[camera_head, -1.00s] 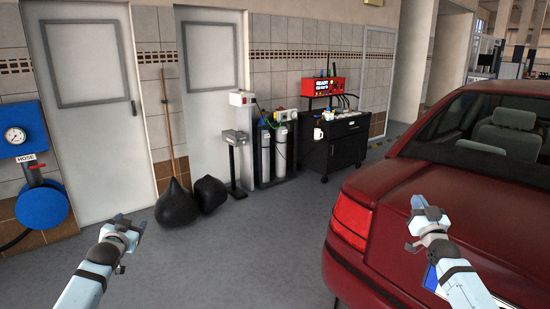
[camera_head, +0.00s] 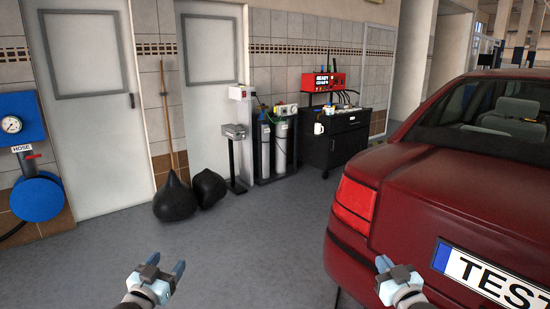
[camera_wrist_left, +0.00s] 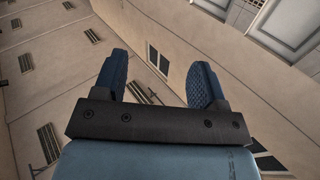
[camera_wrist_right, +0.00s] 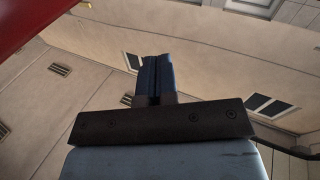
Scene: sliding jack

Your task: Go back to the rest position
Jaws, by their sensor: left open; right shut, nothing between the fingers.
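My left gripper (camera_head: 166,268) is low in the head view, left of centre, above the grey floor. Its fingers are spread and empty. The left wrist view shows the gap between its two blue fingertips (camera_wrist_left: 160,72), with only building walls behind. My right gripper (camera_head: 382,263) is low in the head view, right of centre, close in front of the red car's rear in the picture. In the right wrist view its two blue fingers (camera_wrist_right: 154,75) are pressed together with nothing between them.
A red car (camera_head: 440,200) with a TEST plate (camera_head: 497,277) fills the right side. Black bags (camera_head: 175,200), gas cylinders (camera_head: 272,145), a black tool cart (camera_head: 335,142) and a blue hose reel (camera_head: 37,197) stand along the wall. The floor (camera_head: 250,235) between is clear.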

